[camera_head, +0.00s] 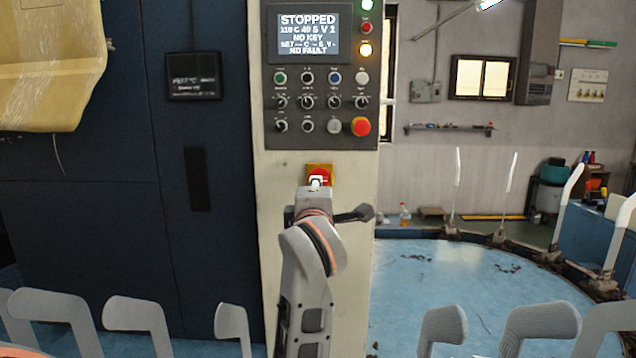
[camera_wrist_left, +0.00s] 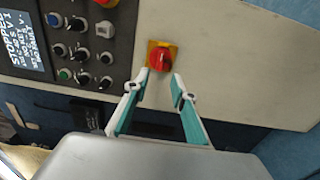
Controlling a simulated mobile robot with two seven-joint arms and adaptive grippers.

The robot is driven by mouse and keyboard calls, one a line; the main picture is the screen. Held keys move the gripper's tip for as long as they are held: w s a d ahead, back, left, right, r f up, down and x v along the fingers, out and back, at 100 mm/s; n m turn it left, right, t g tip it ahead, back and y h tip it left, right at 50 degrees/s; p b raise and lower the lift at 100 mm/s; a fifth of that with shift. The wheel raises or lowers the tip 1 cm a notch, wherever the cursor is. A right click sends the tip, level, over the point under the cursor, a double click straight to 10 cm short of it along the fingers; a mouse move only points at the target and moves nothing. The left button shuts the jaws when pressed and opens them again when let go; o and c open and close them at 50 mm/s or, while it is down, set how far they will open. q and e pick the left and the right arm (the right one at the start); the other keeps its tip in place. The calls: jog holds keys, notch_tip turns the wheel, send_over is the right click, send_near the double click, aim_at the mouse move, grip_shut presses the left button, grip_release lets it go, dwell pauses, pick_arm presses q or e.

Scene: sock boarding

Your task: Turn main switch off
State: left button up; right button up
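The main switch (camera_head: 318,170) is a red rotary knob on a yellow plate, below the control panel on the pale column. In the left wrist view the switch (camera_wrist_left: 160,57) lies just beyond the fingertips of my left gripper (camera_wrist_left: 159,86). The two fingers, with teal inner pads, stand apart with nothing between them. In the head view my left gripper (camera_head: 319,185) is in front of the switch and hides its lower part. I cannot tell whether the tips touch the plate. My right gripper is in neither view.
The control panel (camera_head: 320,100) above has a screen reading STOPPED, several knobs and a red emergency button (camera_head: 361,126). A round blue platform (camera_head: 430,285) is at the right. Grey upright boards (camera_head: 135,315) line the front. Dark blue cabinet doors (camera_head: 80,200) stand left.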

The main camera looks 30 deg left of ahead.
pick_arm(q)
jog(key=x, duration=0.7)
jog(key=shift+w, duration=0.5)
grip_shut()
